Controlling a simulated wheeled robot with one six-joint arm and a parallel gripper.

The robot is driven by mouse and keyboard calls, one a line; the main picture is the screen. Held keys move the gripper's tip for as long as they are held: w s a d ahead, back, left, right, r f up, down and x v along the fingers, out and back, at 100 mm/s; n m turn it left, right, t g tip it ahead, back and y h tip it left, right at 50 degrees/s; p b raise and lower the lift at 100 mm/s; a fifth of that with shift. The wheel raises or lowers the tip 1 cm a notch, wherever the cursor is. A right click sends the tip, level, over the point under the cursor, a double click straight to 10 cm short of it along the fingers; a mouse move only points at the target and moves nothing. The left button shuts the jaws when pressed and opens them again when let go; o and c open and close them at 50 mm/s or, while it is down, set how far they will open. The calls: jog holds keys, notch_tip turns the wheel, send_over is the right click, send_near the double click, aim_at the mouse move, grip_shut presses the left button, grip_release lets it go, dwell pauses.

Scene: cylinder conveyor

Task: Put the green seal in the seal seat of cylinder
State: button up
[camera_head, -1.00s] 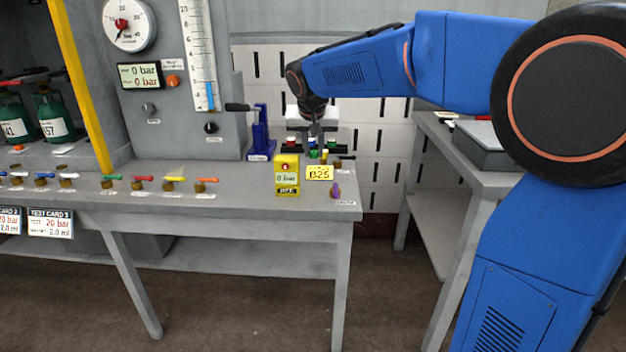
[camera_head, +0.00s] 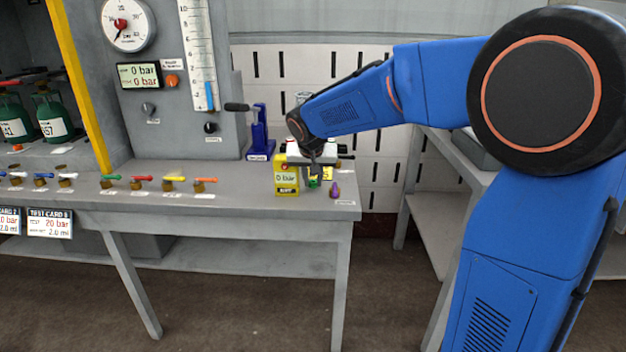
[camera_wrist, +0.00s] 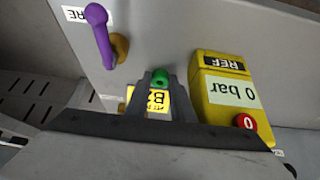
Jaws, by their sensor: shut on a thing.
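My gripper (camera_head: 314,180) is shut on the green seal (camera_wrist: 160,76), a small green ring held between the fingertips in the wrist view. In the head view the seal (camera_head: 315,183) shows as a bit of green under the fingers, over the front right of the bench.
A yellow gauge box (camera_head: 287,179) reading 0 bar stands close left of my gripper. A purple-handled valve (camera_head: 335,190) stands close right. A blue press (camera_head: 261,135) is behind. Several coloured valves line the bench (camera_head: 240,205) to the left.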

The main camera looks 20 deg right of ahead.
jog(key=shift+f, duration=0.1)
jog(key=o, duration=0.7)
